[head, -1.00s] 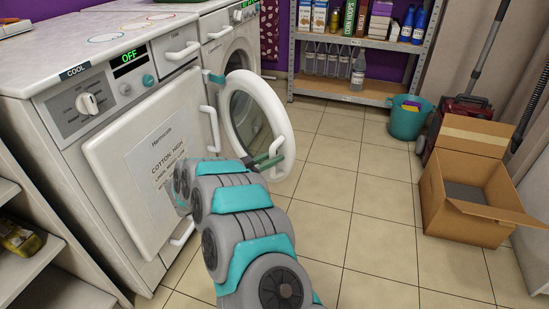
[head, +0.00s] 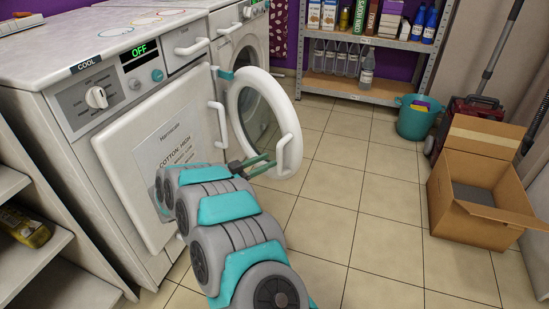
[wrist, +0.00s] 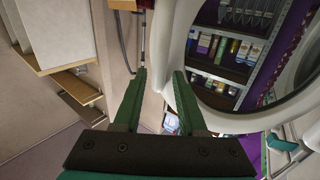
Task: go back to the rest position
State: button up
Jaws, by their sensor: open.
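My gripper (head: 268,165) has green fingers and is at the end of my grey and teal arm. In the head view it is beside the handle on the rim of the open round washer door (head: 290,130).
A cardboard box (head: 455,200) stands open on the tiled floor at right. A teal bucket (head: 415,121) and a red vacuum cleaner (head: 468,118) are behind it. A metal shelf (head: 362,90) is at the back. The floor between box and machines is clear.

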jog(key=shift+v, duration=0.85)
jog(key=shift+w, duration=0.1)
